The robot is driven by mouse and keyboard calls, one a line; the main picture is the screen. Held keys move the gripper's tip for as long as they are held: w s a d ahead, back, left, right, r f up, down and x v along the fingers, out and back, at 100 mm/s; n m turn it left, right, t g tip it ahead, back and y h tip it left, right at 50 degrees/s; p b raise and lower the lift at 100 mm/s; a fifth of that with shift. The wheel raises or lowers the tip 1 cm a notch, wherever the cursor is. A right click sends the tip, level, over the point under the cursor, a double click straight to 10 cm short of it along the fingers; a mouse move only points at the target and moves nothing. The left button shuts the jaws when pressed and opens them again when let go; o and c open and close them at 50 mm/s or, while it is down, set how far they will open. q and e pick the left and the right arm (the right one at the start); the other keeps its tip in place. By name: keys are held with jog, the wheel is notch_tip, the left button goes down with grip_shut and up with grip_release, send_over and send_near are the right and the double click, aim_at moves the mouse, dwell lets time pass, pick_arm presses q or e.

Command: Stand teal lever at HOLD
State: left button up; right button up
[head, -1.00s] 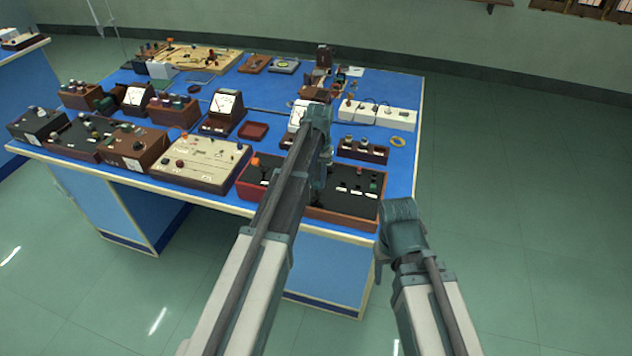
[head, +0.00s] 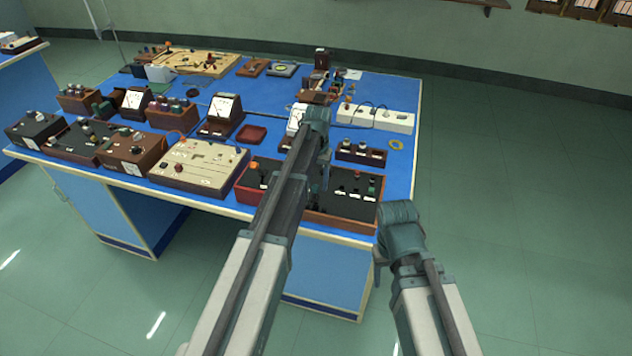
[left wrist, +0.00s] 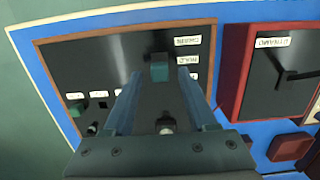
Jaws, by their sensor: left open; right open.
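The teal lever (left wrist: 160,68) stands on a black panel in a wooden frame (left wrist: 110,62), in the left wrist view. White labels line one side of it; the middle one appears to read HOLD (left wrist: 187,59), upside down. The lever's head is near that label, but I cannot tell its exact setting. My left gripper (left wrist: 160,78) is open, with its fingers on either side of the lever and no clear grip on it. In the head view my left arm hides the lever. My right gripper (head: 381,262) is off the bench's front right corner, its fingers mostly hidden.
A red-framed dial box (left wrist: 285,75) stands beside the panel. Other knobs, including a green one (left wrist: 76,108), sit on the panel. A cream control box (head: 200,165) and several meters crowd the blue bench (head: 270,100). The floor to the right is clear.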

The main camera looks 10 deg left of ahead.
pick_arm(q)
notch_tip(320, 180, up, 13)
jog(key=w+p, duration=0.1)
jog(key=p, duration=1.1)
jog(key=shift+r+p, duration=0.15)
jog(key=shift+p, duration=0.25)
jog(key=shift+w, duration=0.1)
jog(key=s+d+f+m+b, duration=0.1)
jog(key=s+d, duration=0.3)
jog(key=s, duration=0.5)
jog(key=s+d+f+m+b, duration=0.1)
jog(key=s+d+f+b, duration=0.2)
jog(key=s, duration=0.7)
jog(key=s+d+f+m+t+y+b, duration=0.1)
jog(key=s+d, duration=0.5)
jog(key=s, duration=0.3)
jog(key=shift+s+f+b, duration=0.25)
jog(key=shift+f+b, duration=0.15)
